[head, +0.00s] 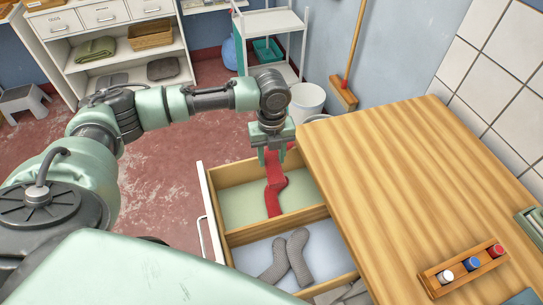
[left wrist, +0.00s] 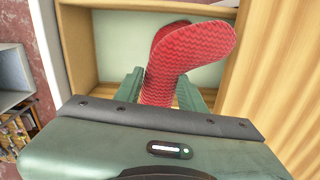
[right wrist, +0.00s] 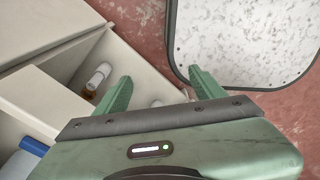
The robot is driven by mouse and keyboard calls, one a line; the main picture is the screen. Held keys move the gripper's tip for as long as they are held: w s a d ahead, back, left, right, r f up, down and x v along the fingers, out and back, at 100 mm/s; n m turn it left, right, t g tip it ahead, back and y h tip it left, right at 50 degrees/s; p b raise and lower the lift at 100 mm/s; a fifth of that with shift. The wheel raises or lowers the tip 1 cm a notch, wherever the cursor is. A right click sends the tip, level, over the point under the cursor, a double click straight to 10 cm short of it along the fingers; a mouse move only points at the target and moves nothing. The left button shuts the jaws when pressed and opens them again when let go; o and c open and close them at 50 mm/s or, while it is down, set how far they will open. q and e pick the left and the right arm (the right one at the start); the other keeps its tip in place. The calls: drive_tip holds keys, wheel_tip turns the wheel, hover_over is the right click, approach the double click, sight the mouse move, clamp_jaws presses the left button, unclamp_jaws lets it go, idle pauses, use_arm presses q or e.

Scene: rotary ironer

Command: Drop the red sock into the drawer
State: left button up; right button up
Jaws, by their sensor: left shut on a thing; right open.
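My left gripper (head: 272,150) is shut on the red sock (head: 274,188) over the open drawer (head: 233,236). The sock hangs down in front of the drawer's far compartment, which has a pale green floor (head: 240,203). I cannot tell whether its lower end touches that floor. In the left wrist view the ribbed red sock (left wrist: 182,58) sits between the fingers (left wrist: 163,98), with the compartment behind it. The near compartment, with a pale blue floor, holds grey socks (head: 300,257). My right gripper (right wrist: 162,90) is open and empty in the right wrist view.
A wooden worktop (head: 390,190) lies right of the drawer, bearing a rack (head: 464,270) of coloured-capped bottles. A white bucket (head: 307,102), a trolley (head: 270,25) and a broom (head: 345,95) stand behind. In the right wrist view, a pale box (right wrist: 110,60) with bottles is near the right gripper.

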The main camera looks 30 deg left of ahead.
sight(272, 159)
use_arm(q)
drive_tip(key=shift+r, duration=0.1)
drive_tip(key=o, duration=1.4)
drive_tip(key=shift+r, duration=0.1)
wheel_tip(272, 159, up, 8)
drive_tip(key=shift+f+b, duration=0.2)
drive_tip(key=shift+b, duration=0.5)
